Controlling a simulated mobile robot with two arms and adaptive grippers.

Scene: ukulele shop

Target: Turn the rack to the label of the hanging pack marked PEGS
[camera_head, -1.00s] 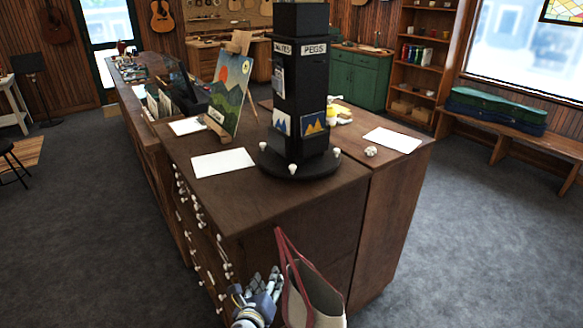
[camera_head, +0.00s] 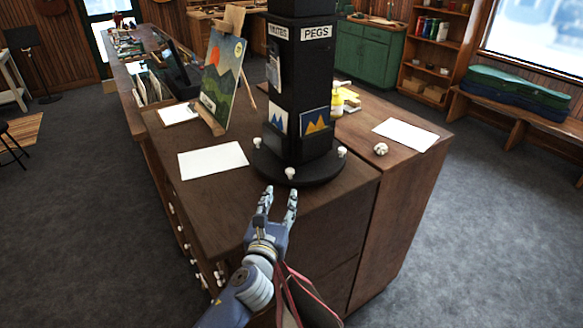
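The black rack (camera_head: 303,85) is a square column standing on a round base (camera_head: 300,168) with white knobs around its rim. A white PEGS label (camera_head: 316,32) is on its right visible face; a second label (camera_head: 278,31), hard to read, is on its left face. A grey hanging pack (camera_head: 273,70) shows on the left face; its marking is not readable. Mountain picture cards (camera_head: 316,121) sit low on both faces. My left gripper (camera_head: 278,190) is open and empty, fingers pointing up toward the front knob (camera_head: 290,173), just short of it. My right gripper is out of view.
The rack stands on a dark wooden counter (camera_head: 225,215). White sheets (camera_head: 212,160) lie left and right of it. A painting on an easel (camera_head: 222,75) stands close on the left. A small white object (camera_head: 381,148) lies right. Red bag straps (camera_head: 300,290) show beside my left forearm.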

